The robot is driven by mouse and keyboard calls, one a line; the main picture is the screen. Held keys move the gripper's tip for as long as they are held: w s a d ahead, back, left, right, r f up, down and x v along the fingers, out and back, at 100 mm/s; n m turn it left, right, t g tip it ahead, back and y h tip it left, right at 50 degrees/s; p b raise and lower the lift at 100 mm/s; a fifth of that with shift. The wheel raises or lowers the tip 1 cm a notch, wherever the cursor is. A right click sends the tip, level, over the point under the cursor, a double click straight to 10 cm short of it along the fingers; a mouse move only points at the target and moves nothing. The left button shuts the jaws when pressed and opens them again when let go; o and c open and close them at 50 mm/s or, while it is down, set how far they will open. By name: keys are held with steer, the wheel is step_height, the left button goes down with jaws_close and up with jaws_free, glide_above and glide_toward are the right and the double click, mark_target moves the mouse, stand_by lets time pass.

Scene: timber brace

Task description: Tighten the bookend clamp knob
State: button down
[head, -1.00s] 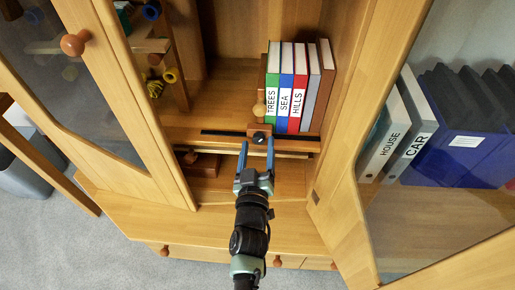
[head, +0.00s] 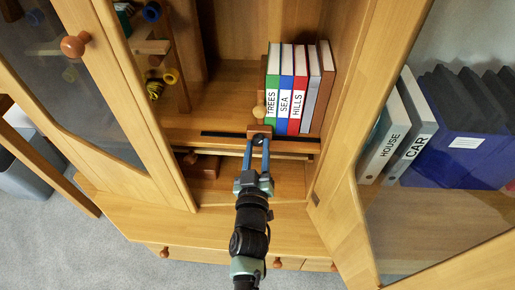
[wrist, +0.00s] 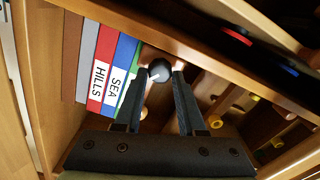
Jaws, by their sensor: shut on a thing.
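The wooden bookend (head: 261,130) stands at the left end of a row of books on the shelf, with a round wooden ball on its front. The dark clamp knob (wrist: 160,70) is at its front block; in the wrist view it is round, with a pale line on its face. My gripper (wrist: 160,74) is shut on the knob, one finger on each side. In the head view, my gripper (head: 257,142) reaches in from the front and its fingertips mostly hide the knob. The books (head: 290,90) stand upright, the nearest labelled TREES, SEA and HILLS.
A dark strip (head: 222,134) runs along the shelf's front edge. The glass door (head: 85,95) is at left. HOUSE and CAR binders (head: 410,145) stand behind glass at right. The shelf left of the bookend (head: 225,100) is bare.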

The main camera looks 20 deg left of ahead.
steer(key=m, duration=1)
steer(key=shift+d+b, duration=0.1)
steer(key=shift+b, duration=0.3)
steer(key=shift+m, duration=0.3)
steer(key=c, duration=0.5)
jaws_free()
steer(key=v, duration=1.3)
steer(key=shift+p, duration=0.4)
